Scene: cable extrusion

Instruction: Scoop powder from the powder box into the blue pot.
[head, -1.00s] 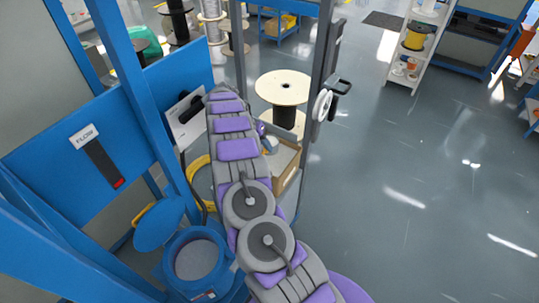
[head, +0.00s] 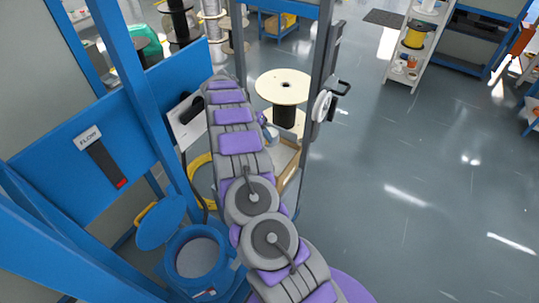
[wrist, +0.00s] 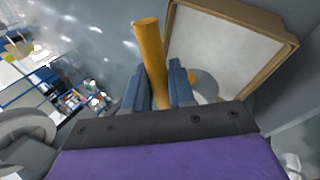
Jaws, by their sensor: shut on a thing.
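My gripper (wrist: 158,88) is shut on the orange handle (wrist: 149,50) of a scoop. A grey rounded part (wrist: 204,86) beside the fingers looks like the scoop's bowl; its contents cannot be told. The powder box (wrist: 287,40), a brown-rimmed box with a pale, flat powder surface, lies just beyond the gripper in the wrist view. In the head view the box (head: 291,165) is partly hidden behind my arm, and the gripper is mostly hidden too. The blue pot (head: 173,261) stands at lower left with its round lid (head: 159,224) swung open and a grey inside showing.
A blue frame with a FLOW panel (head: 60,155) stands on the left, close to my arm. A grey post (head: 318,95) with a handwheel rises right of the box. A cable spool (head: 283,88) stands behind. The floor at right is clear.

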